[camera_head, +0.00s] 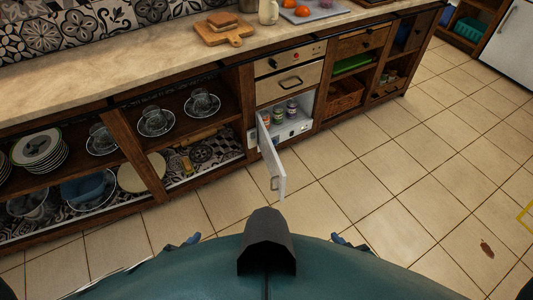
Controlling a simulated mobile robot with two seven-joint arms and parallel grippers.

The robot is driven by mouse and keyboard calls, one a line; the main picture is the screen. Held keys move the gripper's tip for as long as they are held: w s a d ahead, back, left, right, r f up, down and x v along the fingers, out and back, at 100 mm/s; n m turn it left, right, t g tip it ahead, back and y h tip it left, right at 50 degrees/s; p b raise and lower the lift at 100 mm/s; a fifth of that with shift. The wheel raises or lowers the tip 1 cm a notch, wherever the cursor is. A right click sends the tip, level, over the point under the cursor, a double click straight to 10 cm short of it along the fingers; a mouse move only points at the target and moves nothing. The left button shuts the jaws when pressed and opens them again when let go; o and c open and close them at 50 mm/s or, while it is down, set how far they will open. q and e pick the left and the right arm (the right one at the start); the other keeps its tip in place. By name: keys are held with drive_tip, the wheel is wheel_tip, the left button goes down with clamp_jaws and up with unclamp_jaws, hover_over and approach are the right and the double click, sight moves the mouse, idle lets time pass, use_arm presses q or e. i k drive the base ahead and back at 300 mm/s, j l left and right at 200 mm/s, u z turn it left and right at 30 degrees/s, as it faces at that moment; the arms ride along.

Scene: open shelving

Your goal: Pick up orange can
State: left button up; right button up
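Several small cans or jars stand inside a low white compartment (294,129) whose door (272,168) hangs open toward me. One is at the left (266,117), one with a greenish label is in the middle (279,115), and one darker one is at the right (292,108). They are too small for me to tell which one is the orange can. Blue parts of my own body show at the bottom on both sides of my dark central part. No gripper fingers can be made out, and nothing of mine is near the cans.
The open door juts over the tiled floor (370,190). The wooden shelving holds plates (38,148), glass cups (155,120) and a basket (343,97). The floor at right is mostly clear.

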sight(265, 115)
drive_tip(key=i+l, duration=0.25)
drive_tip(key=l, duration=0.2)
drive_tip(key=i+l+u, duration=0.15)
drive_tip(key=l, duration=0.3)
drive_tip(key=i+l, duration=0.3)
drive_tip(key=l, duration=0.15)
drive_tip(key=i+l+u, duration=0.15)
drive_tip(key=l, duration=0.35)
drive_tip(key=i+l, duration=0.25)
drive_tip(key=l, duration=0.2)
drive_tip(key=i+l+u, duration=0.15)
drive_tip(key=l, duration=0.35)
drive_tip(key=i+l, duration=0.2)
drive_tip(key=l, duration=0.35)
drive_tip(key=i+l+u, duration=0.15)
drive_tip(key=l, duration=0.35)
